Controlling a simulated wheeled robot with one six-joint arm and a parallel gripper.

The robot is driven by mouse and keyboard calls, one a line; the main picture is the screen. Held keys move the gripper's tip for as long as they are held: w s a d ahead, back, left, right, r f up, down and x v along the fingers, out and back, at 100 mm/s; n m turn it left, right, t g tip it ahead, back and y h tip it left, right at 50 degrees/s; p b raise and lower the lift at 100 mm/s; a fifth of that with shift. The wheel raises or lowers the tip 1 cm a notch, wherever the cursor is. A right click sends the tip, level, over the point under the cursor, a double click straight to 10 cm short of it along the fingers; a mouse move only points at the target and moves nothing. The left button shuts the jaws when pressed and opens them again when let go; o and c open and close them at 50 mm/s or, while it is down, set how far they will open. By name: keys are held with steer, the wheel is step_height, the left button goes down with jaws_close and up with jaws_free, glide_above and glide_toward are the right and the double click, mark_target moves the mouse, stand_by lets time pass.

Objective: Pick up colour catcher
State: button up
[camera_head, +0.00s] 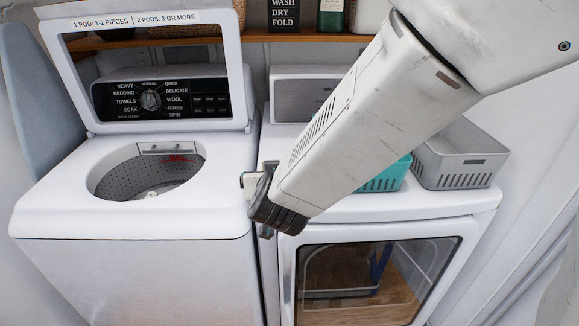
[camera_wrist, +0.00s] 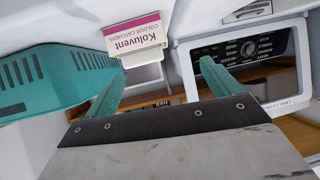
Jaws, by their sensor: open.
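The colour catcher box (camera_wrist: 133,35), white with a magenta label, shows in the wrist view beyond my gripper (camera_wrist: 162,70). Its lettering is upside down there. My gripper is open, with its two teal fingers apart and nothing between them. The box lies ahead of the fingertips, nearer the left finger in the picture, and appears apart from both. In the head view my arm covers the middle of the dryer top, and I cannot see the box there.
A teal basket (camera_head: 386,178) and a grey basket (camera_head: 459,160) stand on the dryer top (camera_head: 440,203). The teal basket also shows close to the left finger in the wrist view (camera_wrist: 45,80). The washer (camera_head: 130,215) stands left with its lid (camera_head: 239,60) raised. A wooden shelf (camera_head: 215,38) runs behind.

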steer(key=shift+w+d+r, duration=0.25)
steer(key=shift+r, duration=0.1)
steer(key=shift+w+d+f+t+h, duration=0.15)
steer(key=shift+w+d, duration=0.3)
steer(key=shift+w, duration=0.1)
steer(key=shift+w+d+f+t+h, duration=0.15)
steer(key=shift+w+d, duration=0.25)
steer(key=shift+w, duration=0.15)
steer(key=x, duration=0.5)
steer(key=shift+d+f, duration=0.25)
steer(key=shift+f, duration=0.1)
steer(key=shift+w+f, duration=0.1)
steer(key=shift+w, duration=0.2)
steer(key=shift+a, duration=0.1)
steer(key=c, duration=1)
